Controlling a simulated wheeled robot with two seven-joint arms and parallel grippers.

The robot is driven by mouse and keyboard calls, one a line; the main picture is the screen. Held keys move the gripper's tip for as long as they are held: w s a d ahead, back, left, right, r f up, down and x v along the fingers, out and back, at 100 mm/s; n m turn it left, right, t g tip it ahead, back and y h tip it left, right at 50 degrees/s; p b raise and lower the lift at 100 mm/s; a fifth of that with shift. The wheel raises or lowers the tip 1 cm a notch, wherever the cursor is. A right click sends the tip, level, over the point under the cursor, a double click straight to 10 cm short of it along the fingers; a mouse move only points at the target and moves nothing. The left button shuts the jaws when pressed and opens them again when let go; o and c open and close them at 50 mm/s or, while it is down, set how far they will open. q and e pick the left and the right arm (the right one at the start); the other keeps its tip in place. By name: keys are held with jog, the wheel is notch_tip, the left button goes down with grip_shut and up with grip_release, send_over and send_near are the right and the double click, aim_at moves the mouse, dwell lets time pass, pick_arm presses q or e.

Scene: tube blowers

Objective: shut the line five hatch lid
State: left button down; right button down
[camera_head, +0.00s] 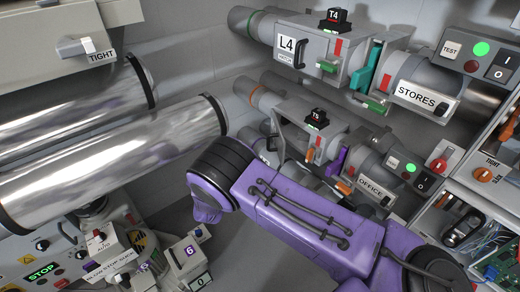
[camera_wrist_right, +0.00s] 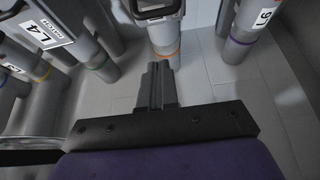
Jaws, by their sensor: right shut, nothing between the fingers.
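The line five unit (camera_head: 305,128) is a grey box with a black T5 block (camera_head: 317,118) on top, on a tube with an orange ring. In the wrist view, the orange-ringed tube (camera_wrist_right: 165,38) stands just beyond my right gripper (camera_wrist_right: 157,68). A dark-framed part with a handle (camera_wrist_right: 157,10) is at its top, cut off by the picture edge; I cannot tell how far the lid is open. My right gripper is shut and empty, apart from the tube. My left gripper is out of view.
The L4 unit (camera_head: 300,47) stands above line five, with a STORES panel (camera_head: 420,95) to its right. An OFFICE panel (camera_head: 372,185) is beside line five. An L6 tube (camera_wrist_right: 243,30) is right in the wrist view. Large metal pipes (camera_head: 110,150) fill the left.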

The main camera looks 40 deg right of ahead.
jog(key=w+d, duration=0.2)
jog(key=d, duration=0.7)
jog(key=shift+w+d, duration=0.25)
jog(key=shift+d, duration=0.15)
